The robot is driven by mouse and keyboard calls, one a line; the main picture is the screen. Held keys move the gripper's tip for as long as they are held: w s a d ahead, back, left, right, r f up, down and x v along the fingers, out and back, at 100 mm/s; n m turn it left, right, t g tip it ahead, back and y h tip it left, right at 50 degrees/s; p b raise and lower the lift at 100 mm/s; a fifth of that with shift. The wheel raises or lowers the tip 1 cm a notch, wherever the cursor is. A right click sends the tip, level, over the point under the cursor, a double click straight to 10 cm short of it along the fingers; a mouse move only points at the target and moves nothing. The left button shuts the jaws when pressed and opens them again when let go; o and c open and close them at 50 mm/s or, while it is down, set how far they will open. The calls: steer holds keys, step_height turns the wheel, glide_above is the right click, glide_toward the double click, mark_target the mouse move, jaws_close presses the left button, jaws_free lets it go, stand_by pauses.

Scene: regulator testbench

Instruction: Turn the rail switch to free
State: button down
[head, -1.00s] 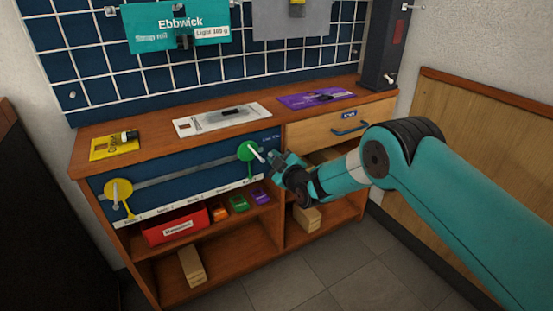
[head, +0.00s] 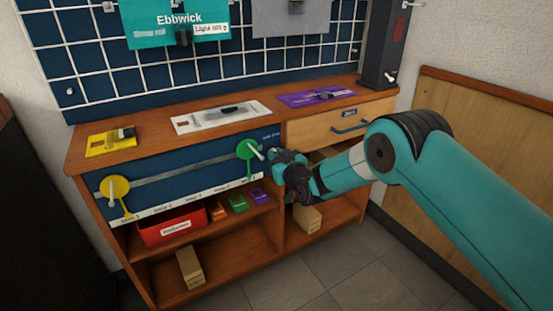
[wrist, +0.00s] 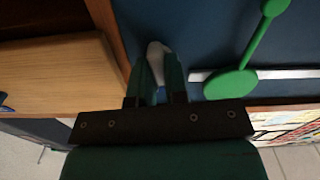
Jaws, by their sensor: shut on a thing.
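The rail switch shows in the wrist view as a pale grey-white lever (wrist: 156,52) at the end of the blue panel, near the wooden post. My gripper (wrist: 157,88) is closed around it, one finger on each side. In the head view my gripper (head: 277,158) is at the right end of the blue panel (head: 185,178) and hides the switch. The lettering above it is too small to read. The green slider (head: 248,149) is just left of my gripper, apart from it. It also shows in the wrist view (wrist: 230,84). The switch's exact setting cannot be told.
A yellow slider (head: 115,188) is at the rail's left end. A drawer (head: 340,124) is right of my gripper. Below the panel are a red bin (head: 170,226) and small coloured boxes. Cards lie on the worktop (head: 160,140). Floor in front is clear.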

steer(key=m, duration=1)
steer(key=shift+w+d+b, duration=0.15)
steer(key=shift+d+b, duration=0.1)
steer(key=shift+b, duration=0.15)
steer(key=shift+m, duration=0.3)
steer(key=c, duration=1.1)
jaws_free()
steer(key=shift+c, duration=0.2)
steer(key=b+v, duration=0.6)
steer(key=v, duration=1.1)
steer(key=shift+d, duration=0.1)
